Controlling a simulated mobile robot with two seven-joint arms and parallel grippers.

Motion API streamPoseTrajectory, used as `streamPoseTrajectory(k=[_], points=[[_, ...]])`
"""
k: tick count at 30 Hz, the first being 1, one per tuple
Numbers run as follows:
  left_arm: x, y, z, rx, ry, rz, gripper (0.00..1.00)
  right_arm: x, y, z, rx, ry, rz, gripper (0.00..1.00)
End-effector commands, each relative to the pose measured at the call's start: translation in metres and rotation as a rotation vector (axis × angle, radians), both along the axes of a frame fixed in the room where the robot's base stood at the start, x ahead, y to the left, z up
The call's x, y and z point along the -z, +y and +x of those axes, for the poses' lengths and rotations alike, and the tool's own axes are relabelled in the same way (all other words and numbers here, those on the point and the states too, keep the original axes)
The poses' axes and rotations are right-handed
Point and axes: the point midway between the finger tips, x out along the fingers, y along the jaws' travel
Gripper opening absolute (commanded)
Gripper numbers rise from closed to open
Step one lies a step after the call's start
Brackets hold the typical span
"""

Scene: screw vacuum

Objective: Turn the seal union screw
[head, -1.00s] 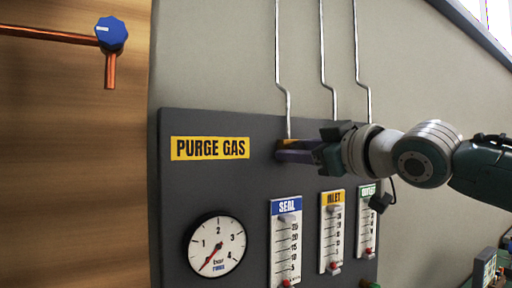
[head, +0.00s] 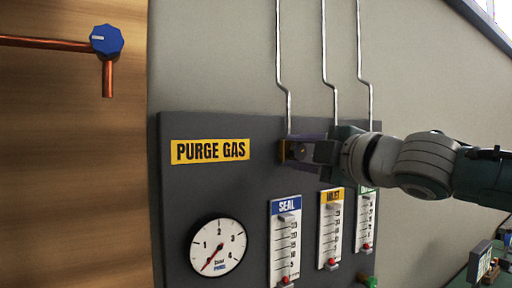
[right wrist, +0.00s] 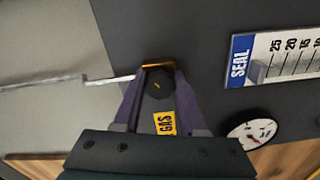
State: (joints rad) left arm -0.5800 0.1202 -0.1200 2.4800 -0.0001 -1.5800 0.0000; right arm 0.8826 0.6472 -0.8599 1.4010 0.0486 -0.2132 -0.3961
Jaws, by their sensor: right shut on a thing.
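The seal union screw (right wrist: 159,84) shows in the right wrist view as a dark round head with a brass-coloured part behind it, at the lower end of a thin metal pipe. In the head view its brass-coloured part (head: 282,151) sits on the dark panel above the SEAL gauge (head: 286,240), mostly hidden by my fingers. My right gripper (head: 293,151) reaches in from the right and is shut on the screw. In the right wrist view its two purple-grey fingers (right wrist: 159,92) lie on either side of the head. My left gripper is not in view.
The dark panel (head: 195,190) bears a yellow PURGE GAS label (head: 210,151) and a round dial (head: 218,245). The INLET gauge (head: 331,230) and another gauge stand right of SEAL. Thin pipes rise up the wall. A blue valve knob (head: 107,40) is at upper left.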

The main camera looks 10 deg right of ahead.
Motion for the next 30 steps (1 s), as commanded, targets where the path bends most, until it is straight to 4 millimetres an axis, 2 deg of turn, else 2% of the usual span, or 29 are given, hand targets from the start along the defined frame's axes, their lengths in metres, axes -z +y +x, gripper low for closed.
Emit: streamPoseTrajectory(k=[12,29,30], points=[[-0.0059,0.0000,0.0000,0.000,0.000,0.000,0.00,0.0036,-0.0004,0.0003,0.002,-0.062,-0.193,0.00],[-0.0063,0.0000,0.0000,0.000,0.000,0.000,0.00,0.0043,0.0000,0.0001,0.001,-0.072,-0.222,0.00],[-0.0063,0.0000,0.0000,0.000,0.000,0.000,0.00,0.0043,0.0000,0.0001,0.001,-0.072,-0.222,0.42]])
